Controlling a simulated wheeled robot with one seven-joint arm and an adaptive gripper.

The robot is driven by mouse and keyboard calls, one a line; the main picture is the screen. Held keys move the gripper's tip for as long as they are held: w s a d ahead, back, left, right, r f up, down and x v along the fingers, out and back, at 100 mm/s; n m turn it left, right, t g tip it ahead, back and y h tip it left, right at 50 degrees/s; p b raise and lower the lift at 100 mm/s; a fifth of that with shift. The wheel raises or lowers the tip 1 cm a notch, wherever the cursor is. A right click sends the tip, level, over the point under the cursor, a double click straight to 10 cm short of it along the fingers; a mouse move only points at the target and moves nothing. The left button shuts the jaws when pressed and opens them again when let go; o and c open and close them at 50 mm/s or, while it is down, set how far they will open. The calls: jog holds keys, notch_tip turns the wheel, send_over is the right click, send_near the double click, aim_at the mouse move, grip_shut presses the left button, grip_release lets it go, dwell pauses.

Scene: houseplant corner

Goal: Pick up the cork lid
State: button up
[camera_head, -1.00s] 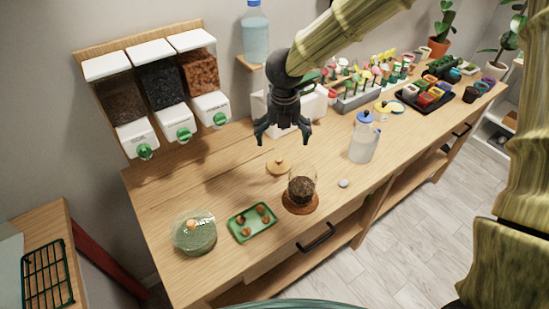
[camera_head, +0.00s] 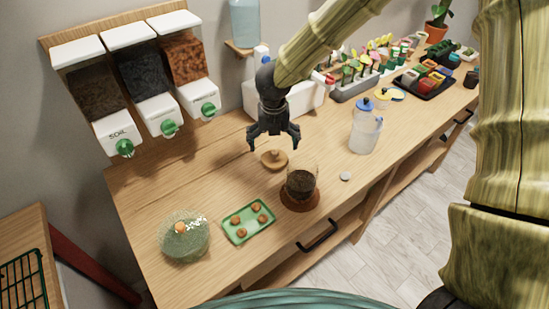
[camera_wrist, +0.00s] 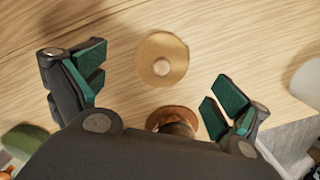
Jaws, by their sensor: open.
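The cork lid (camera_head: 274,160) is a round tan disc with a small knob on top. It lies on the wooden counter behind the glass jar of soil. In the wrist view the cork lid (camera_wrist: 161,59) lies flat, beyond the fingertips and roughly centred between them. My gripper (camera_head: 274,146) is open and empty, pointing down above the lid, with a gap between. In the wrist view the green-padded fingers of my gripper (camera_wrist: 160,88) stand wide apart on either side.
The soil jar (camera_head: 300,184) stands on a terracotta saucer (camera_head: 318,206) just in front of the lid. A green tray (camera_head: 235,234) with several brown pieces and a glass dome (camera_head: 184,240) are at left. A pitcher (camera_head: 364,134) stands at right. Dispensers (camera_head: 120,134) hang behind.

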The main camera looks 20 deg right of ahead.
aim_at(275, 152)
jog(key=shift+s+f, duration=0.1)
jog(key=shift+f, duration=0.6)
jog(key=shift+d+f+p, duration=0.15)
jog(key=shift+f+p, duration=0.2)
jog(key=shift+f, duration=0.8)
jog(key=shift+d+f+p, duration=0.1)
jog(key=shift+f+p, duration=0.2)
jog(key=shift+f, duration=0.8)
jog(key=c, duration=0.9)
